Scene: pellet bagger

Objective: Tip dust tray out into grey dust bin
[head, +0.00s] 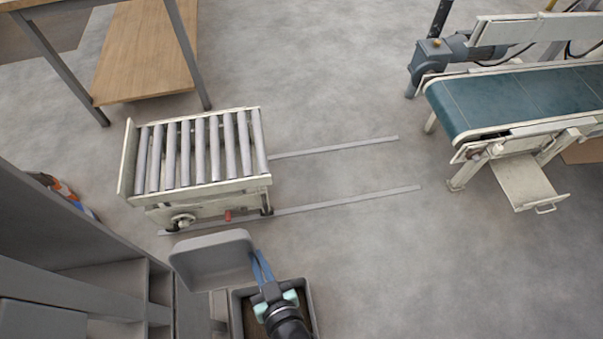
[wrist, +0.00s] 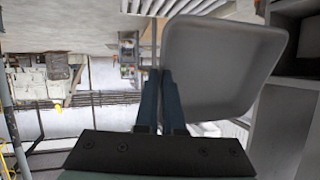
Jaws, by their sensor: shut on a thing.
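The dust tray (head: 205,262) is a grey, shallow, rounded tray. My gripper (head: 260,264) is shut on its right edge in the head view. In the wrist view the tray (wrist: 222,68) fills the upper right, beside the blue fingers of my gripper (wrist: 163,78). The tray looks tilted, and I see no dust on the part that shows. The grey dust bin (head: 237,312) is an open box on the floor at the bottom of the head view. My gripper and wrist are above it and hide much of its inside. The tray is to the bin's upper left.
A roller cart (head: 195,185) on floor rails stands just beyond the tray. A grey shelf unit (head: 110,275) is close on the left. A green belt conveyor (head: 520,100) with a pulled-out drawer (head: 527,183) stands at the right. The floor between is clear.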

